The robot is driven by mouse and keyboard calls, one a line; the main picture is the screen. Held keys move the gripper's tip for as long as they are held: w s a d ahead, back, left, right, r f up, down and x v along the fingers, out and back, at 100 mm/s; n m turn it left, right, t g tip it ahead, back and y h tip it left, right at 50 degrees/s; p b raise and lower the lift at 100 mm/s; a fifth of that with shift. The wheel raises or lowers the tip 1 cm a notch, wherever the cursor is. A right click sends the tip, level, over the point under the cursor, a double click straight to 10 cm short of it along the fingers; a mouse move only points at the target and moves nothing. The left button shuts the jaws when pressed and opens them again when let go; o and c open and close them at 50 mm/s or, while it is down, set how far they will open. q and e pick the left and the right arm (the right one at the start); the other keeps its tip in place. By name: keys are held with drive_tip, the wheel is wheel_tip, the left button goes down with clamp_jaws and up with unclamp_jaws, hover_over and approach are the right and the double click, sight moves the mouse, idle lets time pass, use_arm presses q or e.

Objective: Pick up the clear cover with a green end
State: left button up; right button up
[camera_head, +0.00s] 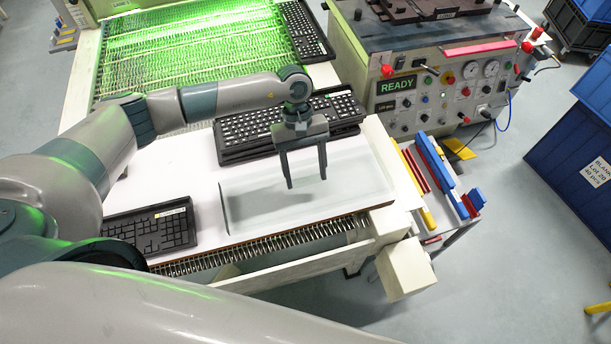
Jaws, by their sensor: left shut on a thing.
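The clear cover (258,204) is a see-through, pale shape at the right part of the white table top, with a thin dark edge at its left end. I cannot make out a green end on it. My left gripper (306,183) reaches in from the left and points down over the cover, its two dark fingers apart and closed on the cover. Where the fingertips touch it is hard to see because the cover is transparent. I cannot tell whether the cover is lifted off the table. My right gripper is not in view.
Black keyboards (245,131) lie stacked behind the gripper, and another keyboard (150,230) lies at the front left. A machine with a READY display (396,85) stands at the back right. Coloured bars (440,165) lie on a side stand. Blue crates (575,150) stand far right.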

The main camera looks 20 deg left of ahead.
use_arm(q)
drive_tip(key=shift+w+r+b, duration=0.1)
drive_tip(key=shift+r+b, duration=0.7)
drive_tip(key=shift+r, duration=0.15)
drive_tip(key=s+d+r+b, duration=0.2)
drive_tip(key=s+r+b, duration=0.3)
drive_tip(key=s, duration=0.6)
wheel_tip(320, 180, up, 3)
drive_tip(key=shift+s+d+f, duration=0.1)
drive_tip(key=shift+s+d, duration=0.15)
drive_tip(key=shift+d, duration=0.1)
drive_tip(key=shift+o, duration=1.3)
drive_tip(key=shift+c, duration=1.3)
drive_tip(key=shift+f, duration=0.1)
